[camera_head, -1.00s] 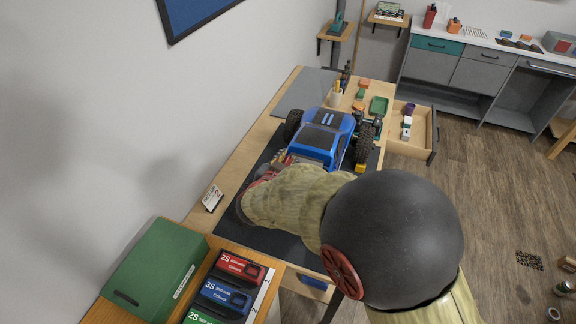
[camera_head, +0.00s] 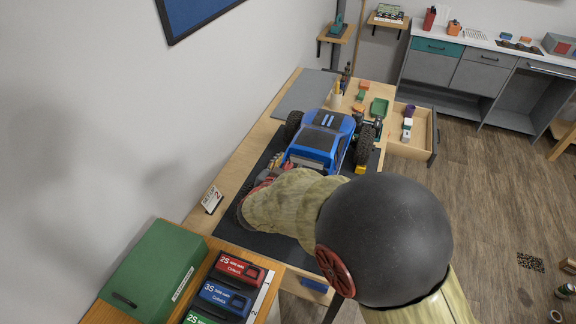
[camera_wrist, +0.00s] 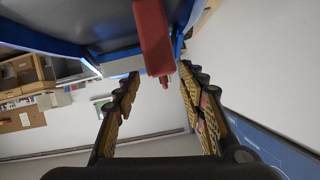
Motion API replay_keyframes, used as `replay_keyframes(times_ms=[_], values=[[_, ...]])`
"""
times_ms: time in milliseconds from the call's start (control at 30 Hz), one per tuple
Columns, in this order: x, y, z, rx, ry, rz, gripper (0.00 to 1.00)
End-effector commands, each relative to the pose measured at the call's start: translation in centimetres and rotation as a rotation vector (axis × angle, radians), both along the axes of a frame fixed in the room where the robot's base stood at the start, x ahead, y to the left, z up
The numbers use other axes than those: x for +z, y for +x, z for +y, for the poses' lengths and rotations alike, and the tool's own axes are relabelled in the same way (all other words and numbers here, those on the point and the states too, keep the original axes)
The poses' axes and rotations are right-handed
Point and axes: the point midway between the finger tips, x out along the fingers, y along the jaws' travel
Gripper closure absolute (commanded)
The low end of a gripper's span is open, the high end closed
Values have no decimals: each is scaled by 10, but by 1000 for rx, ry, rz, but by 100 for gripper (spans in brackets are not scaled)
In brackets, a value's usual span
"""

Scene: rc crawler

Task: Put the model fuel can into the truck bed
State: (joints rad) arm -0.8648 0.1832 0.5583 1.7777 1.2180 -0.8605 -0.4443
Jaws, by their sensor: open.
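The blue truck (camera_head: 318,140) stands on a dark mat on the bench in the head view. Its rear, with the bed, is largely hidden behind my arm. In the wrist view, the truck's dark panel with blue edges (camera_wrist: 95,22) fills the top. A red block-like thing (camera_wrist: 152,38), probably the model fuel can, shows against it, in line with the gap between my fingers. My gripper (camera_wrist: 160,76) is open, with a finger on either side of that gap. I cannot tell whether the red thing touches the bed.
A green case (camera_head: 150,274) and a rack of battery packs (camera_head: 228,292) are at the near left. A small white card (camera_head: 212,199) stands by the wall. An open drawer (camera_head: 412,147) juts out right of the bench. Floor to the right is mostly clear.

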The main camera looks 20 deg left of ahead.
Motion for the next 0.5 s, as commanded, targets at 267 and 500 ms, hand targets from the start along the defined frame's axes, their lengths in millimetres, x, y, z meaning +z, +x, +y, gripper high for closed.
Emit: replay_keyframes(times_ms=[267, 500], values=[[8, -9, 1, 2, 1, 0, 59], [27, -53, 2, 4, 1, -1, 59]])
